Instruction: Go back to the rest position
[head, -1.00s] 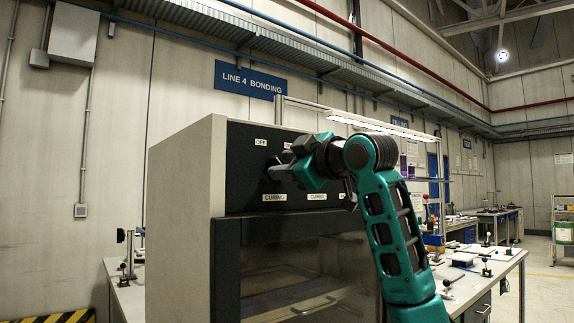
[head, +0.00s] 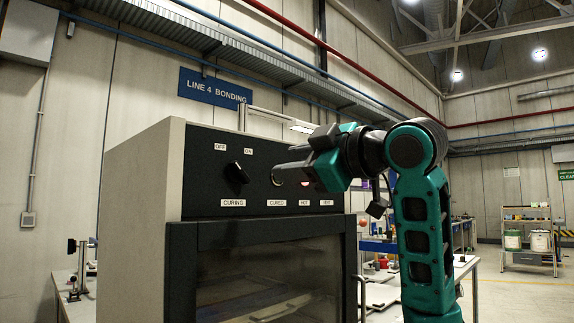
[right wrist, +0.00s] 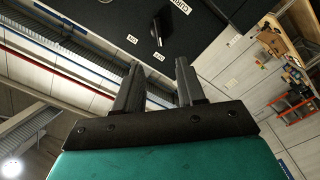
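My right gripper (head: 284,173) is in front of the oven's dark control panel (head: 205,188), to the right of the black knob (head: 236,178). In the right wrist view its two fingers (right wrist: 157,82) stand apart with nothing between them. The knob (right wrist: 160,30) also shows there, beyond the fingertips and clear of them. In the head view the knob sits below the OFF and ON labels; its exact setting is hard to tell. A red glow (head: 306,183) shows above the HOT label, partly behind my gripper. My left gripper is not in view.
The grey oven cabinet (head: 142,220) with its glass-fronted door (head: 262,280) stands close ahead. Workbenches lie to its left and behind my right arm. A shelf rack (head: 528,240) stands far right, with open floor (head: 515,295) before it.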

